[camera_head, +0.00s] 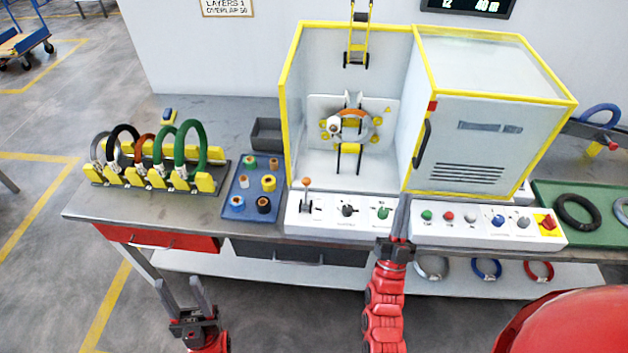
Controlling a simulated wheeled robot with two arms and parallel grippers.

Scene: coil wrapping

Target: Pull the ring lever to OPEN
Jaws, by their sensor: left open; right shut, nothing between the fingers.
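A lever with an orange-brown knob (307,183) stands upright at the left end of the white control panel (330,226); its label is too small to read. Inside the yellow-framed machine (290,70), a ring with an orange section (352,114) is mounted at the back wall. My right gripper (403,200) is shut and empty. Its fingers point up in front of the panel, right of the green knob and well right of the lever. My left gripper (179,284) is open and empty, low in front of the bench and left of the lever.
A black dial (348,210) and a green knob (383,213) lie between the lever and my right gripper. The blue tray (230,208) of spools and a rack of coils (150,178) stand left. The machine's door (490,140) is on the right.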

